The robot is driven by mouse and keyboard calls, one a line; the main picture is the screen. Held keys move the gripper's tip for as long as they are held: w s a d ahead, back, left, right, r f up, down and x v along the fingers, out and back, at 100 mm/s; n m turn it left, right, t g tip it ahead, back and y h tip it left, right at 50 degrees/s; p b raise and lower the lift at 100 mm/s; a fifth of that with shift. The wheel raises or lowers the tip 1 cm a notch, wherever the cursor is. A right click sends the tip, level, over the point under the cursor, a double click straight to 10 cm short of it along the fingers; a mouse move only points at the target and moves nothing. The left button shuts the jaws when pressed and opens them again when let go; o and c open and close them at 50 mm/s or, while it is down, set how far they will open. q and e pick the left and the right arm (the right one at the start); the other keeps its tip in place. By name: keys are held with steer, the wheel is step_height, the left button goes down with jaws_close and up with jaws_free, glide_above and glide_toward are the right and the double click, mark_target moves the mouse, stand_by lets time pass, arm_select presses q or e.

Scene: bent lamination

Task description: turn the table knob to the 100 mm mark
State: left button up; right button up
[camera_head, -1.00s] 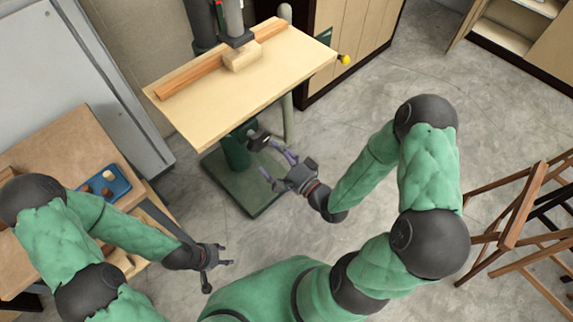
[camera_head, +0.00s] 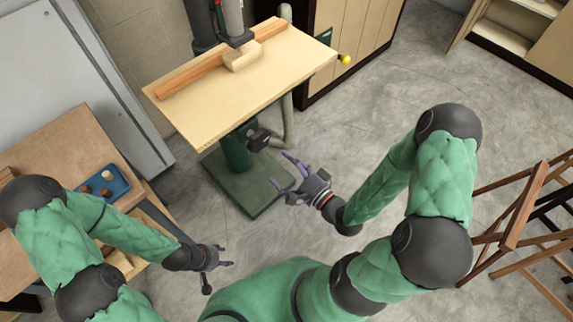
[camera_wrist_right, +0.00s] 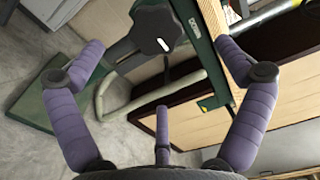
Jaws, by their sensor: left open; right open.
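A black lobed knob (camera_head: 258,139) sits on the green column under the wooden table (camera_head: 190,118). It also shows near the top of the right wrist view (camera_wrist_right: 155,28), with a white mark on its face. My right gripper (camera_head: 281,170) is open and empty, below and right of the knob and apart from it. In the right wrist view its purple fingers (camera_wrist_right: 158,46) are spread, with the knob beyond them. No 100 mm mark can be read. My left gripper (camera_head: 219,255) is open and empty at the lower left, far from the knob.
A wooden fence (camera_head: 215,65) and a block (camera_head: 242,57) are on the table top. A pale bent pipe (camera_head: 288,118) stands beside the column. A workbench with a blue tray (camera_head: 118,184) is at left. Wooden racks (camera_head: 525,210) stand at right.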

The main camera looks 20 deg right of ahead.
steer(key=shift+s+d, duration=0.1)
stand_by(0.4)
steer(key=v, duration=1.1)
steer(key=shift+s, duration=0.35)
steer(key=shift+d, duration=0.1)
stand_by(0.4)
steer(key=n, duration=1)
glide_toward(262, 144)
steer(key=w+a+n, duration=0.1)
steer(key=w+n, duration=0.2)
steer(key=w+a+n, duration=0.1)
steer(key=w+n, duration=0.3)
steer(key=w+a+n, duration=0.2)
steer(key=w+n, duration=0.2)
steer(key=shift+r+b, duration=0.2)
steer(key=shift+b, duration=0.15)
